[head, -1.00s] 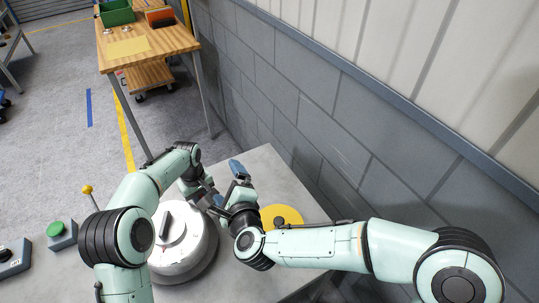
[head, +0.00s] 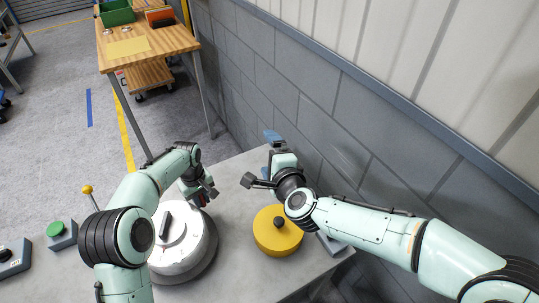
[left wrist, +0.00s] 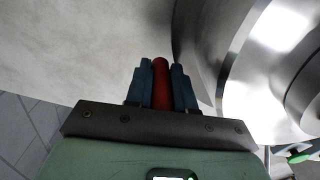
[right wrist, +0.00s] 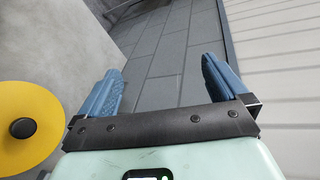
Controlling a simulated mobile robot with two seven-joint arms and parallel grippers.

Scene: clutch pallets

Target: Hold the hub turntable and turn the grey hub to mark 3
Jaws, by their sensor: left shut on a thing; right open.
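The hub turntable (head: 205,253) is a round silver drum on the grey table, with the grey hub (head: 177,237) on top carrying a raised bar. Its metal rim also shows in the left wrist view (left wrist: 245,75). The marks are not readable. My left gripper (head: 205,200) is at the turntable's far right edge, shut on an upright red handle (left wrist: 160,80) that stands between its blue fingers. How the handle joins the turntable is hidden. My right gripper (right wrist: 160,65) is open and empty, beyond the yellow lid and away from the turntable, near the wall.
A yellow round lid (head: 270,242) with a black knob sits right of the turntable. A green button box (head: 60,235) and a yellow-topped lever (head: 88,190) are at the left. A grey block wall (head: 330,130) closes the right side. A wooden table (head: 150,45) stands behind.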

